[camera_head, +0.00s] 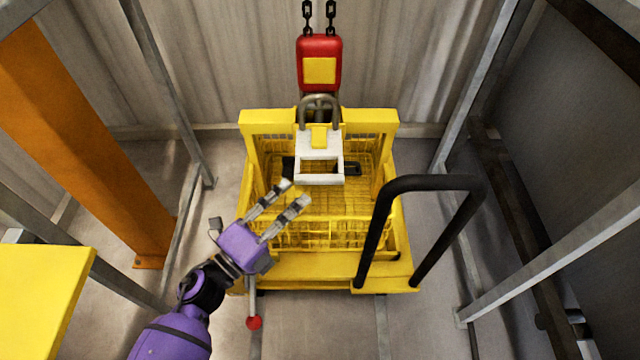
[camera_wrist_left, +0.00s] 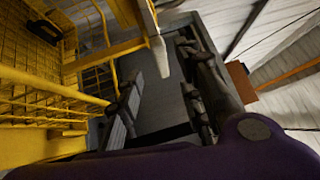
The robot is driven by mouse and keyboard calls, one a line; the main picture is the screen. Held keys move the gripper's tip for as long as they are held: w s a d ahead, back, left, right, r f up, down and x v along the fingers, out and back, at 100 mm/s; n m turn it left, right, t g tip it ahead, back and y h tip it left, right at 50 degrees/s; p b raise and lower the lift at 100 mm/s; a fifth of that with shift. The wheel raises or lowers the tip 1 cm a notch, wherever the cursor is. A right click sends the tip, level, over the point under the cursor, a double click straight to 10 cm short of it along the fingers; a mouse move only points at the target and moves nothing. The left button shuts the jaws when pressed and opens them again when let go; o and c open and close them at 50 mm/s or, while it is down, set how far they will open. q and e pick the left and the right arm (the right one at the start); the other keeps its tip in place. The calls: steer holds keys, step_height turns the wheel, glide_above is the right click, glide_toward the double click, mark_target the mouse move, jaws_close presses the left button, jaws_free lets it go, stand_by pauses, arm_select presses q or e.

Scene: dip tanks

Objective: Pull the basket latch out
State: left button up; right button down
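A yellow wire basket (camera_head: 335,205) sits in a yellow frame (camera_head: 262,120); its mesh also shows in the wrist view (camera_wrist_left: 35,95). A white bracket with a square opening (camera_head: 319,182) and a yellow tab hangs over the basket from a grey shackle (camera_head: 320,101). I cannot tell for certain which part is the latch. My left gripper (camera_head: 293,193) is open and empty, just in front and left of the bracket, above the basket. In the wrist view its two fingers (camera_wrist_left: 160,95) stand apart, with a pale-ended yellow piece (camera_wrist_left: 158,50) beyond them. My right gripper is out of view.
A red hoist block (camera_head: 319,64) hangs on chains above the basket. A black hoop handle (camera_head: 375,235) rises at the front right. A rod with a red knob (camera_head: 254,322) is below my left gripper. An orange post (camera_head: 85,130) and yellow surface (camera_head: 40,300) stand left.

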mark_target(320, 180)
arm_select(q)
steer(key=shift+m+g+h, duration=0.3)
steer(key=shift+m+g, duration=0.1)
steer(key=shift+m, duration=0.3)
steer(key=x, duration=0.8)
steer(key=shift+d, duration=0.3)
steer(key=shift+c, duration=0.6)
jaws_close()
